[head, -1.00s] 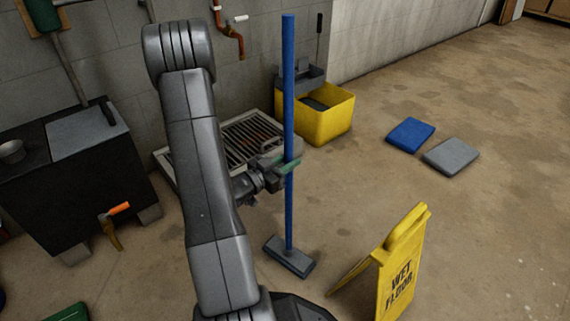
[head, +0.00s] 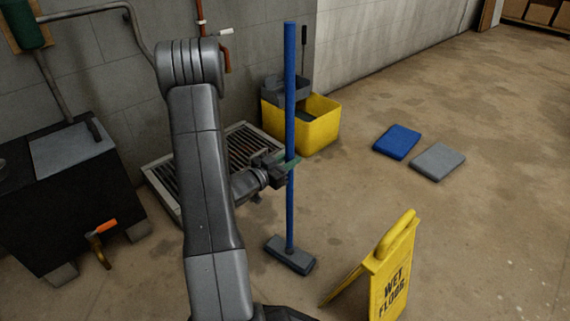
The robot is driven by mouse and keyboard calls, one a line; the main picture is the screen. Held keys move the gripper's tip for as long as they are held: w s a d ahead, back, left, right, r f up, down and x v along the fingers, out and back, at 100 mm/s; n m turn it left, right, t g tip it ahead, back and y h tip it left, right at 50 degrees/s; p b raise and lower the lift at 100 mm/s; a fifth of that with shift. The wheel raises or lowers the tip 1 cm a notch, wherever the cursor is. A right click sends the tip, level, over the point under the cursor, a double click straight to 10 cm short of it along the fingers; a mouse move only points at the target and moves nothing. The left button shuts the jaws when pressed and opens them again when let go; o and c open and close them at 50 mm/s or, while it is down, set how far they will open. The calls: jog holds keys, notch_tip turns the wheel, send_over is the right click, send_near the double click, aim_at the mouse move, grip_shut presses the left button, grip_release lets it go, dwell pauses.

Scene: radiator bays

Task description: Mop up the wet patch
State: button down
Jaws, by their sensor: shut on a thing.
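A mop-like tool with a tall blue pole (head: 290,90) and a flat dark grey head (head: 290,255) stands nearly upright in the head view. My gripper (head: 287,164) is shut on the pole about halfway up. The grey head is at or just above the concrete floor; I cannot tell whether it touches. The floor has many darker blotches, and I cannot tell which one is the wet patch. A yellow wet floor sign (head: 393,275) stands to the right of the mop head.
A yellow mop bucket (head: 318,128) stands against the wall behind the pole. A floor grate (head: 160,190) lies partly behind my arm. A blue pad (head: 397,142) and a grey pad (head: 438,161) lie on the floor at right. A dark cabinet (head: 50,205) is at left. Floor at far right is open.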

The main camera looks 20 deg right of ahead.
jog(key=x, duration=2.1)
jog(key=shift+s+d+r, duration=0.2)
jog(key=shift+d, duration=0.25)
dwell(1.0)
